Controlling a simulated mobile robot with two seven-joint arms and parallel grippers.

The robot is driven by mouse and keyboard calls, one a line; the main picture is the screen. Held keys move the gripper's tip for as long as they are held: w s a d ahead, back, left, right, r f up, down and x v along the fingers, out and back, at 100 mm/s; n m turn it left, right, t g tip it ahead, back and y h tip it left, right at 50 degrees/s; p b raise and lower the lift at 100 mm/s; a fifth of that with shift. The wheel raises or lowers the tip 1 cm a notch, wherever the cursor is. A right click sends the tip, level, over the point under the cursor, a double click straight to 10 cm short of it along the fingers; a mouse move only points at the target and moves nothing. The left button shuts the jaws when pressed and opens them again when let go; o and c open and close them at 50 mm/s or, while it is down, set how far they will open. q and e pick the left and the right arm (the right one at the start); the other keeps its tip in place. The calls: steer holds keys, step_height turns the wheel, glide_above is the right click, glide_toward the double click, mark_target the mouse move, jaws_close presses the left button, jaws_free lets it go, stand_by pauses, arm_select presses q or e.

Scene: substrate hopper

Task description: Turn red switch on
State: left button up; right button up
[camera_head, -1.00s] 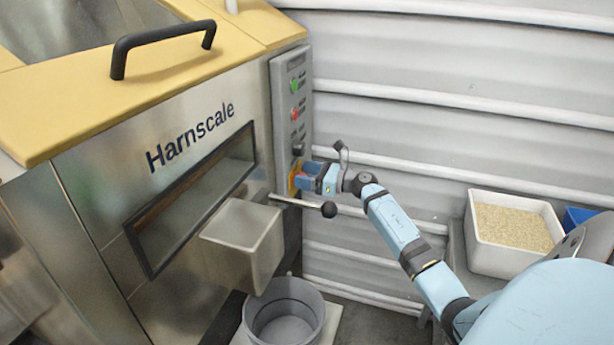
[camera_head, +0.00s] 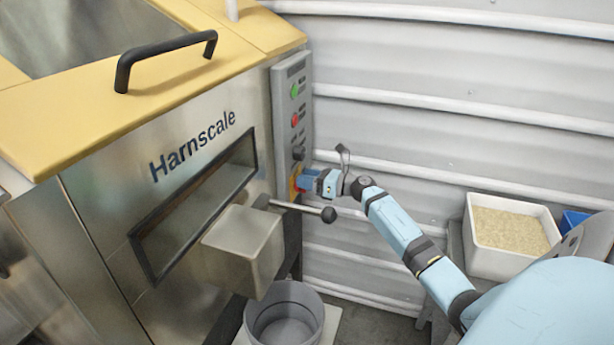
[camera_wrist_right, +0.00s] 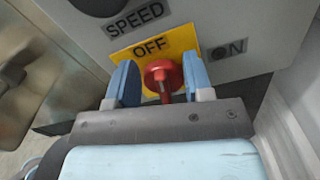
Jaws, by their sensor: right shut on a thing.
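The red switch (camera_wrist_right: 163,76) sits on a yellow plate (camera_wrist_right: 183,40) on the machine's control panel. The plate reads OFF above the switch, and an ON label (camera_wrist_right: 228,48) is to its right. In the wrist view my right gripper (camera_wrist_right: 158,84) has one blue finger on each side of the red switch and is shut on it. In the head view the right gripper (camera_head: 301,182) is at the panel's lower part and hides the switch. My left gripper is in neither view.
The grey control panel (camera_head: 284,130) carries a green button (camera_head: 294,90) and a red button (camera_head: 294,120) higher up. A lever with a black ball end (camera_head: 328,214) sticks out just below my right gripper. A bucket (camera_head: 284,318) stands below the spout.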

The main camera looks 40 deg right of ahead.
arm_select(q)
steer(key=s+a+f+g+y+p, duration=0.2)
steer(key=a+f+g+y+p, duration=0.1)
steer(key=p, duration=0.5)
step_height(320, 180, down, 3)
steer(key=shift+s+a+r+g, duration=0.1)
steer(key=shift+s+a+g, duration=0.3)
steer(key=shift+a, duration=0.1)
arm_select(e)
steer(key=m, duration=0.5)
steer(key=d+f+m, duration=0.1)
steer(key=m, duration=0.4)
steer(key=f+m, duration=0.1)
steer(key=m, duration=0.4)
steer(key=shift+w+d+f, duration=0.15)
steer(key=shift+w+d, duration=0.15)
steer(key=shift+w, duration=0.05)
steer(key=shift+m, duration=0.3)
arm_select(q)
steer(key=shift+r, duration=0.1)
arm_select(e)
steer(key=o, duration=0.9)
